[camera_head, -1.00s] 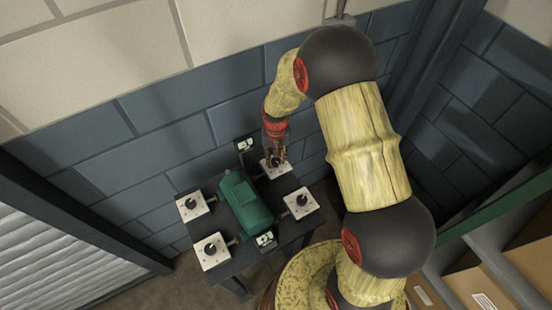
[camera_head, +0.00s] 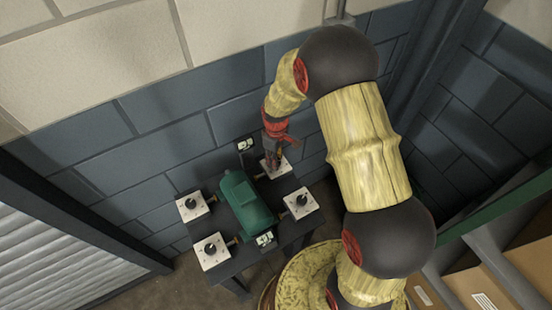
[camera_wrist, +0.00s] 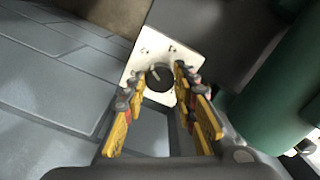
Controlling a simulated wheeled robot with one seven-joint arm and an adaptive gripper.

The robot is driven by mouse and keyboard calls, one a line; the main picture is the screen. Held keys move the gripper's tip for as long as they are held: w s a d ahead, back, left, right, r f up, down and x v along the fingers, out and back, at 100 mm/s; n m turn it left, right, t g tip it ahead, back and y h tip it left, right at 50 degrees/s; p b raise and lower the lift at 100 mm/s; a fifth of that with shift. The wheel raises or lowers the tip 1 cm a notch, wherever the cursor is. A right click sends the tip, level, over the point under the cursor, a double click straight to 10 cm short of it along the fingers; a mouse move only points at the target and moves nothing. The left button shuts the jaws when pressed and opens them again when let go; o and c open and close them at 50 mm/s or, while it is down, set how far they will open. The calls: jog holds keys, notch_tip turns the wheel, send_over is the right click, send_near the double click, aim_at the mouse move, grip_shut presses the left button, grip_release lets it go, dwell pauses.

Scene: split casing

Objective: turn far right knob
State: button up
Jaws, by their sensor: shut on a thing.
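The far right knob (camera_wrist: 159,77) is a round black dial with a light pointer mark, on a white square plate (camera_wrist: 149,48) with screws. In the wrist view it sits between my gripper's (camera_wrist: 161,84) two yellow-and-grey fingers, which are shut on its sides. In the head view my gripper (camera_head: 272,160) comes down over the far right white plate (camera_head: 284,168) and hides the knob there. The green casing (camera_head: 245,203) stands beside it on the dark table; it also shows at the right of the wrist view (camera_wrist: 262,88).
Other black knobs on white plates sit at the near right (camera_head: 301,200), far left (camera_head: 191,204) and near left (camera_head: 211,249). Small dark-and-white gauges stand at the casing's far end (camera_head: 245,144) and near end (camera_head: 265,239). A block wall (camera_head: 150,130) rises close behind the table.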

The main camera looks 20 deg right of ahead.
jog(key=n, duration=1.2)
dwell(0.6)
jog(key=o, duration=1.1)
jog(key=shift+c, duration=0.2)
jog(key=shift+o, duration=0.5)
notch_tip(320, 180, up, 12)
